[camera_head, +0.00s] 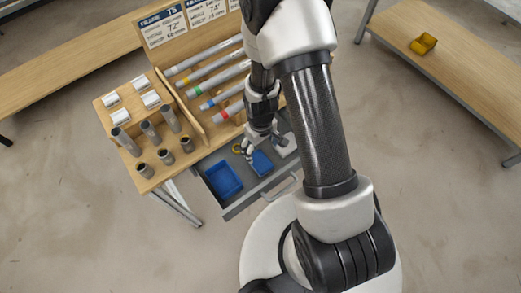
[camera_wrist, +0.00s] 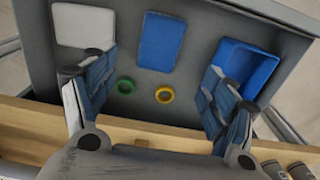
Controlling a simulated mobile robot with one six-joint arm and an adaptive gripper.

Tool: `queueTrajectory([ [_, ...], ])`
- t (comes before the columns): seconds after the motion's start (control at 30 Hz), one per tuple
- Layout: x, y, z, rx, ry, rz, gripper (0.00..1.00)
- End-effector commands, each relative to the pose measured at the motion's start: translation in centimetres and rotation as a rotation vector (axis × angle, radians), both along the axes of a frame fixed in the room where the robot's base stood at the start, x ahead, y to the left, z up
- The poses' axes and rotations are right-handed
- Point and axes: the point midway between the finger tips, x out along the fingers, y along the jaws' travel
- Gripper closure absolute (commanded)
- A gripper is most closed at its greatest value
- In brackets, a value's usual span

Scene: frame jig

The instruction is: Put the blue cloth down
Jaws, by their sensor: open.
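The blue cloth (camera_wrist: 161,42) is a flat blue rectangle lying on the grey drawer floor, between a white folded piece (camera_wrist: 84,26) and a blue bin (camera_wrist: 247,65). In the head view the blue cloth (camera_head: 261,163) lies right of the blue bin (camera_head: 223,179). My gripper (camera_wrist: 157,72) is open and empty over the drawer, its fingers spread wide. The cloth shows between and beyond the fingertips, apart from them. In the head view my gripper (camera_head: 259,143) is above the drawer, at the cloth's upper edge.
The open grey drawer (camera_head: 265,188) has raised walls. A green ring (camera_wrist: 126,86) and a yellow ring (camera_wrist: 164,94) lie on its floor. The wooden bench (camera_head: 177,178) holds several metal cylinders and a rack of tubes. A yellow bin (camera_head: 423,44) sits on another table.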

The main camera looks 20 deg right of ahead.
Motion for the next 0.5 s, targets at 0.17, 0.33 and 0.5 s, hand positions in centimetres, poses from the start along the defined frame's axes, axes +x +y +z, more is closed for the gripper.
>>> queueTrajectory([
  [0.17,0.1,0.0,1.8,0.0,-0.004,-0.003,0.22],
  [0.33,1.2,0.0,6.4,0.001,-0.046,-0.028,0.22],
  [0.5,1.4,0.0,13.9,0.005,-0.107,-0.073,0.22],
])
